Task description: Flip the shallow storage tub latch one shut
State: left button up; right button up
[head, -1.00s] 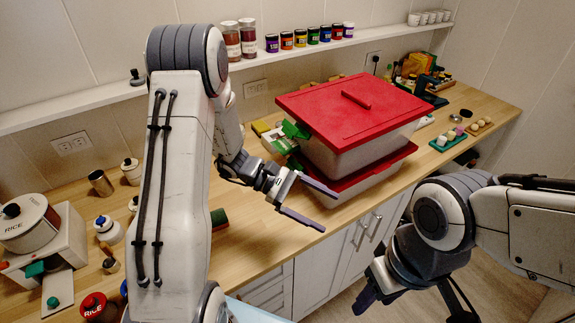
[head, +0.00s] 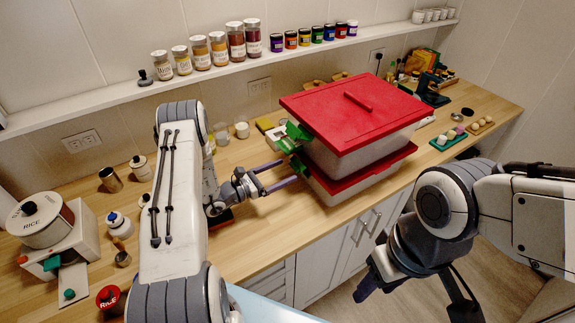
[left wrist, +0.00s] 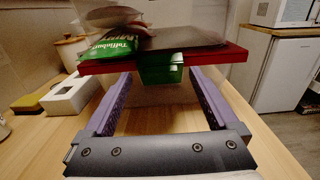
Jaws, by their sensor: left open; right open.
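The shallow storage tub (head: 350,187) has a red lid and stands on the wooden counter beneath a deeper red-lidded tub (head: 345,158). A green latch (head: 297,163) is on the shallow tub's left end. In the left wrist view, a green latch (left wrist: 161,70) protrudes at the middle of a red rim (left wrist: 222,57). My left gripper (head: 282,172) is open and empty, its purple fingers pointing at that end. In the wrist view its fingers (left wrist: 160,88) lie left and right of the latch. My right gripper (head: 412,297) is open and empty, away from the tubs.
A green packet (left wrist: 108,48) shows above the rim. A white box (left wrist: 72,95) stands left of the left fingers.

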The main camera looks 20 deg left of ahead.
aim_at(300, 168)
pick_arm(q)
jog(key=shift+x, duration=1.15)
